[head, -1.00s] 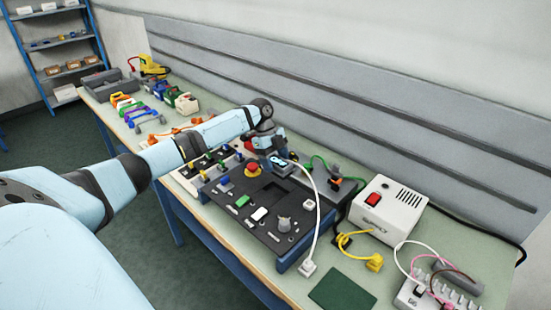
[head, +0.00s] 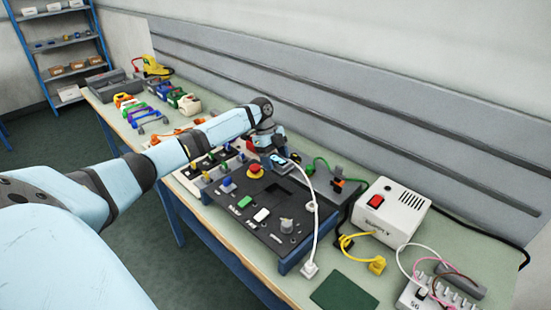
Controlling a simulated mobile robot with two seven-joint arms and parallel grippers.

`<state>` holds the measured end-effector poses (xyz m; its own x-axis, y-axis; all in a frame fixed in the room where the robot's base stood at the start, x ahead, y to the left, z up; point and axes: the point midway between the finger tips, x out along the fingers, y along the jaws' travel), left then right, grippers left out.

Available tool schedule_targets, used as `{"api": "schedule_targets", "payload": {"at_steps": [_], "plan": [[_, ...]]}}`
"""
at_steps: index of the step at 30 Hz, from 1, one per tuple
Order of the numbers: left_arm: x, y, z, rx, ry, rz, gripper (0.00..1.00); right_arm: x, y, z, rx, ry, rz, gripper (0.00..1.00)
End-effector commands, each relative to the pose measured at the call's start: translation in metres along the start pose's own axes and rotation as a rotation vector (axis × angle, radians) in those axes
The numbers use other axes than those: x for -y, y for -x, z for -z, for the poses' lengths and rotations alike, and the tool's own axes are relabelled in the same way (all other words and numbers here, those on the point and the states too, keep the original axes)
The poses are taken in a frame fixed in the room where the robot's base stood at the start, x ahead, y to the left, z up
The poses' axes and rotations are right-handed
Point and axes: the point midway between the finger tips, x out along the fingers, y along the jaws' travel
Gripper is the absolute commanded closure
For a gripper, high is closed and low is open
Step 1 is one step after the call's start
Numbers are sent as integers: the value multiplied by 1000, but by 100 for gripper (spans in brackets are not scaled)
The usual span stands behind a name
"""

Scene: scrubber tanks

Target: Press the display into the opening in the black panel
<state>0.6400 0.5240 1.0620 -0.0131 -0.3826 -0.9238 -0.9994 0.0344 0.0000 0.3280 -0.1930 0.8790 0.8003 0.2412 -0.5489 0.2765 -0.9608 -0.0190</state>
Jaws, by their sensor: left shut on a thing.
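The black panel (head: 233,218) lies on the bench, with several buttons, knobs and switches on it. Its dark square opening (head: 277,197) is empty, in the middle right part of the panel. My left gripper (head: 276,153) is above the panel's far edge, beyond the opening. It is shut on the display (head: 281,160), a small dark module with a light blue face and a white cable. The fingertips are small and partly hidden by the wrist. The display appears apart from the opening. My right gripper is not in view.
The white cable (head: 317,225) runs down to a white plug (head: 309,269) by the panel's right end. A red button (head: 255,170) stands left of the opening. A white supply box (head: 390,212), a yellow plug (head: 376,265) and a green plate (head: 343,293) are to the right.

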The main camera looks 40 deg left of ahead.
Motion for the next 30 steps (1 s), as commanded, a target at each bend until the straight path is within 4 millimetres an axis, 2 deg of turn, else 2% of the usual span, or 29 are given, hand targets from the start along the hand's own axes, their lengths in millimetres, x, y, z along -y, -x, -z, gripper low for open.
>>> {"api": "schedule_targets", "payload": {"at_steps": [30], "plan": [[0,-76,-31,-1,0,0,58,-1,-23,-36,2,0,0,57]]}}
